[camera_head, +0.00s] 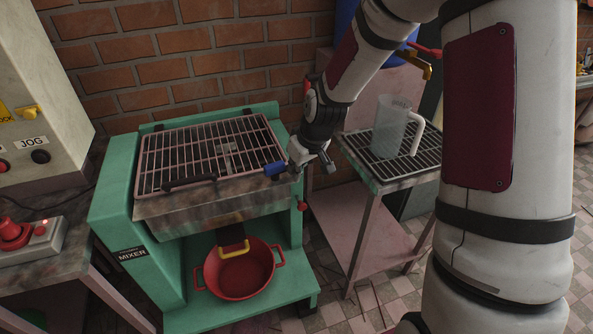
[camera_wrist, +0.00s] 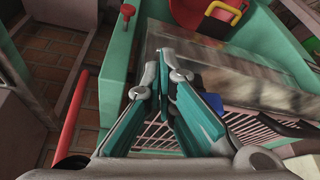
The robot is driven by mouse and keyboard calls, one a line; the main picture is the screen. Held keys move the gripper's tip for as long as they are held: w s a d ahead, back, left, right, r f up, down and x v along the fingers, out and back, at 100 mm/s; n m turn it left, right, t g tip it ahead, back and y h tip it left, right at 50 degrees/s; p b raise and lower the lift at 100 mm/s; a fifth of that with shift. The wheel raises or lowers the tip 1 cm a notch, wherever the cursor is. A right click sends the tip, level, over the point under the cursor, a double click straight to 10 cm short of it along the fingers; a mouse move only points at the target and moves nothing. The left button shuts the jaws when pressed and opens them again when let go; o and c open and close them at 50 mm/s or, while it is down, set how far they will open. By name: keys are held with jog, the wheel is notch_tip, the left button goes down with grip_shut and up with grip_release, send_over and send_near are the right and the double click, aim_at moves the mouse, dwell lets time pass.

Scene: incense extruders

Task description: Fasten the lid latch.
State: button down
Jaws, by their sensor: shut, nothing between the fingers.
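The mixer's grated lid (camera_head: 215,150) lies flat over the metal trough. A blue latch grip (camera_head: 275,169) sits at the lid's front right corner. In the wrist view the blue grip (camera_wrist: 211,104) shows partly, behind my right finger. My gripper (camera_head: 300,164) is at that corner, just right of the grip. In the wrist view my gripper's teal-padded fingers (camera_wrist: 160,78) meet near the tips and hold nothing. I cannot tell whether they touch the latch. The latch's catch is not clear.
A black handle (camera_head: 190,183) is on the lid's front edge. A red pot (camera_head: 240,273) stands on the mixer's lower shelf. A red-knobbed part (camera_head: 302,207) juts from the mixer's right side. A clear jug (camera_head: 389,128) stands on the side table at right.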

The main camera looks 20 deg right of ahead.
jog(key=shift+w+d+n+g+y+p, duration=0.25)
jog(key=shift+w+n+p, duration=0.35)
jog(key=shift+n, duration=0.65)
jog(key=shift+w+n+g+y+p, duration=0.3)
jog(key=shift+w+n+y+p, duration=0.3)
jog(key=shift+n, duration=0.6)
jog(key=shift+w+d+n+g+y+p, duration=0.2)
jog(key=shift+w+n+p, duration=0.45)
jog(key=shift+n, duration=0.6)
jog(key=shift+a, duration=0.1)
jog(key=shift+w, duration=0.3)
